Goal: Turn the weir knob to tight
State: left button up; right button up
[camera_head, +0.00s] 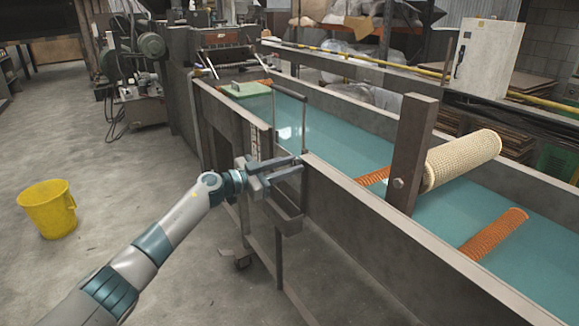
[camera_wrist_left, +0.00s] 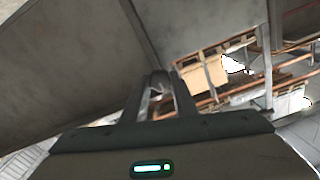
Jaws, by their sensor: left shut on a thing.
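My left gripper (camera_head: 294,166) is at the near outer wall of the long water tank (camera_head: 345,190), beside the weir's thin upright rods. In the left wrist view its two fingers (camera_wrist_left: 160,88) are close together on a small greyish piece, which I take to be the weir knob (camera_wrist_left: 159,82). The fingers hide most of it, and its marking or turn position cannot be read. In the head view the knob is hidden by the gripper. My right gripper is not in view.
A small metal trough (camera_head: 284,216) hangs on the tank wall just below my left gripper. A mesh roll (camera_head: 460,160) rests over the tank by a dark upright post (camera_head: 410,150). A yellow bucket (camera_head: 47,208) stands on open floor at left.

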pick_arm(q)
jog(key=shift+m+p, duration=0.4)
jog(key=shift+m, duration=0.2)
jog(key=shift+m+p, duration=0.45)
jog(key=shift+m, duration=1.55)
jog(key=shift+f+m, duration=0.1)
jog(key=shift+m, duration=0.7)
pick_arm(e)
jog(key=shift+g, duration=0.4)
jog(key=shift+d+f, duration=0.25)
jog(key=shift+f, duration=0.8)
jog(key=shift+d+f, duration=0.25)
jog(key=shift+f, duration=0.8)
